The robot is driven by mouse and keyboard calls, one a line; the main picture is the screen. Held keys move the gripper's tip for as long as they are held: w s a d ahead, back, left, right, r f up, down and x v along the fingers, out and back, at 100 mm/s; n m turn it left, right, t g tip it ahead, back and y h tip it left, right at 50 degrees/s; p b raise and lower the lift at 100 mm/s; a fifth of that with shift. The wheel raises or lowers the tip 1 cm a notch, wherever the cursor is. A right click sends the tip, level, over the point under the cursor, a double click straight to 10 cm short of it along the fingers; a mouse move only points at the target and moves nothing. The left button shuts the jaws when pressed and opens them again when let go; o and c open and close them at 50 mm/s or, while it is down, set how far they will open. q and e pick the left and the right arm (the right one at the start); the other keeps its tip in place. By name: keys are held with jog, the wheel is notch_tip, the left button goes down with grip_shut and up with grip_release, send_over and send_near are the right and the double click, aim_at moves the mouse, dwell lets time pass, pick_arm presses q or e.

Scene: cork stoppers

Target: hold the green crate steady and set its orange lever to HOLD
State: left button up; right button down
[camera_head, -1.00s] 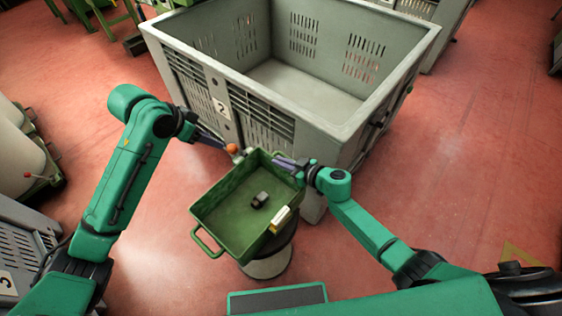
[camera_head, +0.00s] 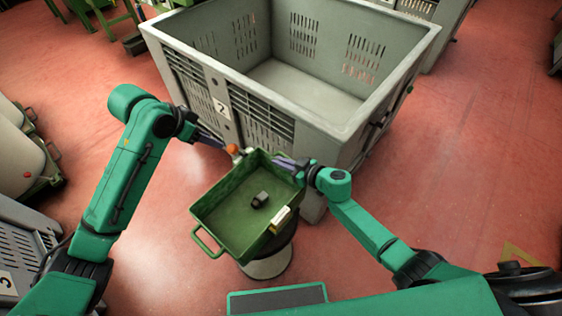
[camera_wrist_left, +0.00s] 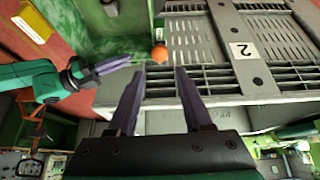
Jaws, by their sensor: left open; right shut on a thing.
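The green crate (camera_head: 215,225) stands on a round stool, with a small dark block (camera_head: 260,199) inside it. Its orange lever knob (camera_head: 232,149) is at the far left corner. The knob also shows in the left wrist view (camera_wrist_left: 160,54), just beyond the fingertips. My left gripper (camera_head: 221,144) is open beside the knob, and its two fingers (camera_wrist_left: 160,72) are apart with nothing between them. My right gripper (camera_head: 283,162) is shut on the crate's far right rim. The lever's marks cannot be read, so its setting is unclear.
A large grey bin (camera_head: 285,103) marked 2 stands close behind the green crate. A yellow-and-white label (camera_head: 281,219) is on the crate's right side. The round stool (camera_head: 268,265) stands on red floor, which is open at the right.

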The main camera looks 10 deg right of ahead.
pick_arm(q)
grip_shut()
jog(key=w+a+f+n+h, duration=0.2)
jog(key=a+n, duration=0.3)
jog(key=a, duration=0.4)
jog(key=shift+a+h, duration=0.4)
jog(key=shift+h, duration=0.2)
